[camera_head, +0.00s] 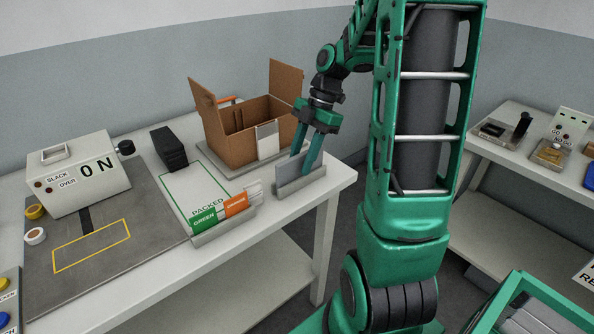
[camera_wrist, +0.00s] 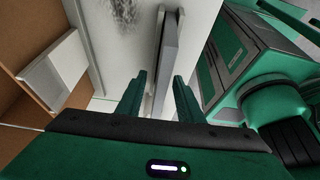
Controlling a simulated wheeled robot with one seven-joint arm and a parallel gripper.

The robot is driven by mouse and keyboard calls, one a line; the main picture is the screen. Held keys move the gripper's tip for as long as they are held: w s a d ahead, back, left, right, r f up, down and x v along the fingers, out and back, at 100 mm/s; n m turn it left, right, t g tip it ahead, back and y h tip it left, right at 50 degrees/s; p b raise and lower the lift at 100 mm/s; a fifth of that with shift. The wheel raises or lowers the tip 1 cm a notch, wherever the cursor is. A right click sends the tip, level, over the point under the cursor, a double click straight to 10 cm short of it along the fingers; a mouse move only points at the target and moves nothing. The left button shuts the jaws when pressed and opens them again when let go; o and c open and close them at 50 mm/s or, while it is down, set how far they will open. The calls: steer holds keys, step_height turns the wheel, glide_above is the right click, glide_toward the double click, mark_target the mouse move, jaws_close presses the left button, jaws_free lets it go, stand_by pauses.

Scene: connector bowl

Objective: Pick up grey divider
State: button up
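The grey divider (camera_head: 289,170) stands upright on edge near the table's right edge, in or against a low grey holder. My gripper (camera_head: 304,160) points down over it, fingers apart. In the wrist view, the divider (camera_wrist: 168,50) shows as a narrow grey slab. Its near end reaches between the two open fingers of my gripper (camera_wrist: 159,78), with a finger on each side. I cannot tell whether either finger touches it. The fingers hide part of the divider in the head view.
An open cardboard box (camera_head: 235,148) with raised flaps stands left of the divider on a grey base. Green and orange cards (camera_head: 222,210) stand in a holder at the table front. A labelled machine (camera_head: 78,178) and black block (camera_head: 169,148) are further left. The floor lies beyond the table's right edge.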

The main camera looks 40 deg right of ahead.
steer(key=shift+a+f, duration=0.2)
steer(key=shift+f, duration=0.4)
jaws_close()
steer(key=shift+r, duration=0.15)
